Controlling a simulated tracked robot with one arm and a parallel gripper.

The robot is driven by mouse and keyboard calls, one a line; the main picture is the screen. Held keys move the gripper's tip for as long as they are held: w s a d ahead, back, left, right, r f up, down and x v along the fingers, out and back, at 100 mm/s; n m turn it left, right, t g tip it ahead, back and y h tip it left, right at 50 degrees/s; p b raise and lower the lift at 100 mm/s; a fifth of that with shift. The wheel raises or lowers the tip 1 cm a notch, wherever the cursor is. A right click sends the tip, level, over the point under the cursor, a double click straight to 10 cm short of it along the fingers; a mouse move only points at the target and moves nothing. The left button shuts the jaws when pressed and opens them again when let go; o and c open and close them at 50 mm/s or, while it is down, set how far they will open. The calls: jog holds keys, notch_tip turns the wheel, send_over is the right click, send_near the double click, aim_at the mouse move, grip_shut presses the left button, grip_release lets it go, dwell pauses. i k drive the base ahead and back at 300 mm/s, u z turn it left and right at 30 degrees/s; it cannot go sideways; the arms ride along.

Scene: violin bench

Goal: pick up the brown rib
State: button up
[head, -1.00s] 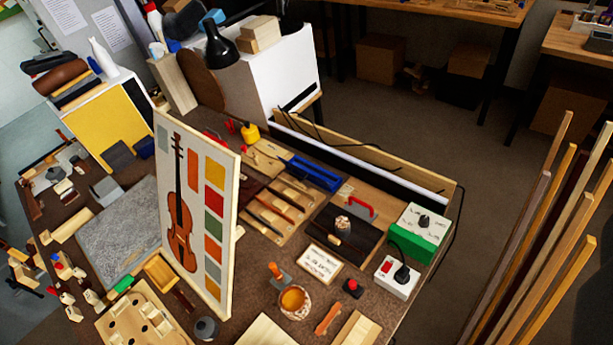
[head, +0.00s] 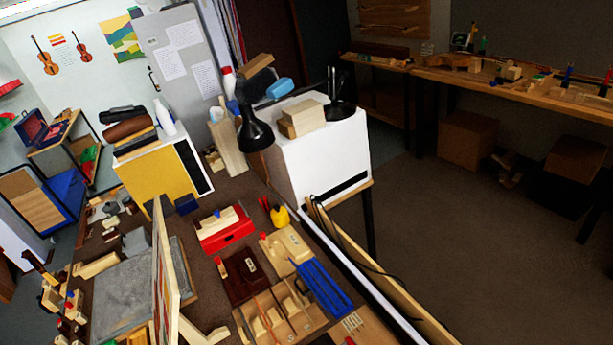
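A light wooden tray (head: 302,322) lies on the bench at the bottom centre, with several thin strips across it in brown and reddish tones. One darker brown strip (head: 245,325) lies at its left side; I cannot tell for sure whether it is the brown rib. My gripper does not show in this view.
A board on edge (head: 163,270) stands upright left of the tray. A white cabinet (head: 325,160) and black lamp (head: 255,132) stand behind.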

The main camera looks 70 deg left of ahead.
aim_at(282, 310)
jog(key=z, duration=0.05)
jog(key=i, duration=0.85)
jog(key=u, duration=1.4)
